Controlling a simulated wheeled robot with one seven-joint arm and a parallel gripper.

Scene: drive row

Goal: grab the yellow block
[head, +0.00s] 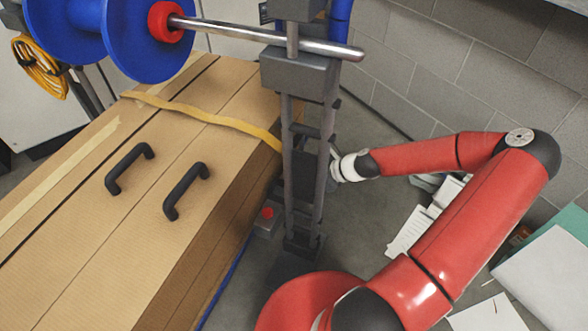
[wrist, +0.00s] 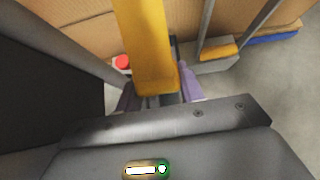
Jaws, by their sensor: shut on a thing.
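The yellow block (wrist: 146,48) is long and bar-shaped in the wrist view, reaching from the top edge down to my gripper (wrist: 158,92). The gripper's purple fingers stand on either side of its lower end and are shut on it. In the head view my red arm reaches in from the right, and its wrist ends beside a dark grey upright frame (head: 303,185). The frame hides my fingers there, and I cannot make out the block in that view.
A large cardboard box (head: 90,215) with black handles and a yellow strap (head: 205,117) fills the left. A blue spool (head: 133,35) on a metal rod hangs above it. A red button (head: 267,213) sits low beside the frame. Papers (head: 410,235) lie right; a block wall stands behind.

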